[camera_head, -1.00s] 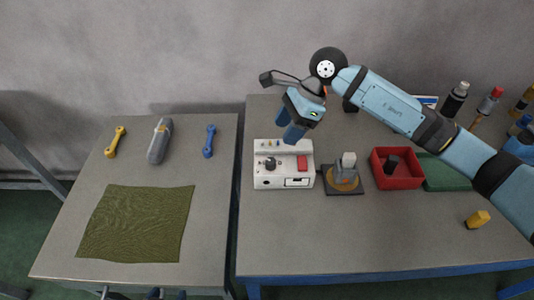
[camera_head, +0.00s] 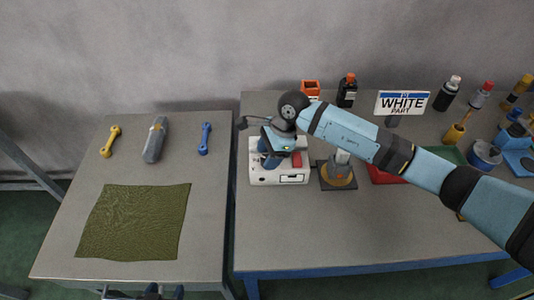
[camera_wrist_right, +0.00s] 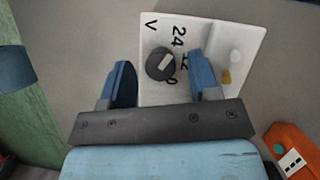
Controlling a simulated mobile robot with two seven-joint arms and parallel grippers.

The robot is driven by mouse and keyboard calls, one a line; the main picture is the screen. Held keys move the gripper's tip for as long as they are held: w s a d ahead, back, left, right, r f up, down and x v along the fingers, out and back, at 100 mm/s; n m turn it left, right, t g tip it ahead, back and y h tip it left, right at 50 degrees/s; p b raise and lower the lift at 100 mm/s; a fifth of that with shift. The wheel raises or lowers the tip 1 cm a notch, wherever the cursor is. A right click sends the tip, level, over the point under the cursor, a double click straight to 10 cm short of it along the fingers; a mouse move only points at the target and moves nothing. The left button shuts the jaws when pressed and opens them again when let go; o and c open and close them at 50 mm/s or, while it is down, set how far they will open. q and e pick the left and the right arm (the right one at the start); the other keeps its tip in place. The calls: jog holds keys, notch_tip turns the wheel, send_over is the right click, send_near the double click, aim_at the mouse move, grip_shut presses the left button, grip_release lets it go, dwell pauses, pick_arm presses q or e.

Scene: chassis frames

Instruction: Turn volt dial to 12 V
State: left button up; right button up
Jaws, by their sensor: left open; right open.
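The white power supply box (camera_head: 280,178) stands on the right table. My right gripper (camera_head: 270,154) is open above the box's left part and covers the dial in the head view. In the right wrist view its blue fingers (camera_wrist_right: 162,82) stand either side of the dial, apart from it. My left gripper (camera_head: 166,291) is open at the bottom edge, barely in view.
A red button (camera_head: 297,159) is on the box. A dark-based fixture (camera_head: 338,185) stands close to its right, with a red tray (camera_head: 385,176) beyond. The right table's front is clear.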

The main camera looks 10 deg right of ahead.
jog(key=shift+a+f, duration=0.15)
jog(key=shift+f, duration=0.15)
jog(key=c, duration=0.9)
